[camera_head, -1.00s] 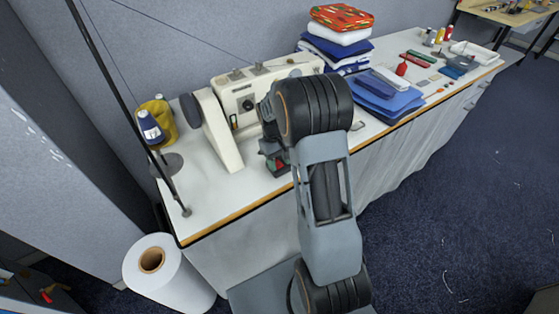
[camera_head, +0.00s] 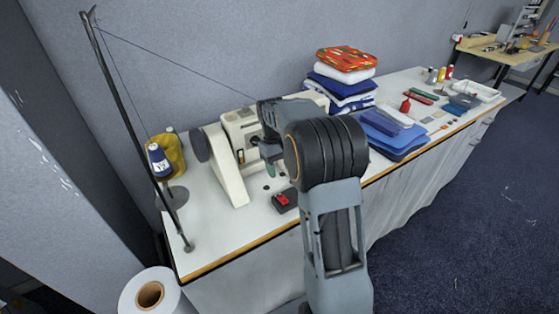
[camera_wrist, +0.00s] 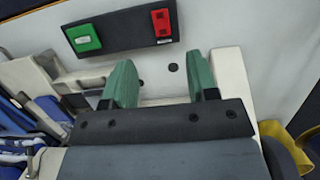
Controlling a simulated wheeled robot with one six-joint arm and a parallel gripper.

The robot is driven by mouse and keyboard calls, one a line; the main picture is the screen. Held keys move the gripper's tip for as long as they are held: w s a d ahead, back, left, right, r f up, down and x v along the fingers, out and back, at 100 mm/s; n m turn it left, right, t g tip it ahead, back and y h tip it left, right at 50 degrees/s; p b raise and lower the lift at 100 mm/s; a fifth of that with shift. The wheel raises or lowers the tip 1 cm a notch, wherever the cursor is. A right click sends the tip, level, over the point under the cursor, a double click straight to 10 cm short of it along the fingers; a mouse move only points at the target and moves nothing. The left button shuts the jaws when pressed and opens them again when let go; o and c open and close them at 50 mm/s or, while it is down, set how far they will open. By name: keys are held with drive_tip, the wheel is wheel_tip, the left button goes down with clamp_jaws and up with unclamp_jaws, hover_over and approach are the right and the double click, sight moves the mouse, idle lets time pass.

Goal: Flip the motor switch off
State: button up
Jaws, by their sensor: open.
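The motor switch is a dark box (camera_head: 285,200) on the white table in front of the sewing machine (camera_head: 236,128), with its red button showing. In the wrist view the switch box (camera_wrist: 122,33) lies beyond the fingertips, with a green button (camera_wrist: 83,36) at left and a red button (camera_wrist: 161,22) at right. My gripper (camera_wrist: 162,78) is open and empty, its two green fingers apart and clear of the box. In the head view my gripper (camera_head: 269,166) is just behind the switch, partly hidden by my arm. Whether either button is pressed in cannot be told.
A thread stand (camera_head: 135,130) with spools (camera_head: 158,160) stands at the table's left. Folded cloth stacks (camera_head: 342,80) and blue pieces (camera_head: 392,130) lie to the right. A white roll (camera_head: 151,297) stands below the table's left end. Tabletop left of the switch is clear.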

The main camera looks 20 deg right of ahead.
drive_tip(key=shift+v, duration=1.15)
drive_tip(key=s+a+r+t, duration=0.1)
drive_tip(key=s+a+t, duration=0.1)
drive_tip(key=s, duration=0.4)
drive_tip(key=s+a+r+m+t+p, duration=0.1)
drive_tip(key=s+a+t, duration=0.1)
drive_tip(key=s+a, duration=0.2)
drive_tip(key=s+a+r+t, duration=0.1)
drive_tip(key=s+a+t, duration=0.1)
drive_tip(key=s, duration=0.7)
drive_tip(key=shift+a+t+p, duration=0.3)
drive_tip(key=shift+a+p, duration=0.1)
drive_tip(key=shift+a, duration=0.05)
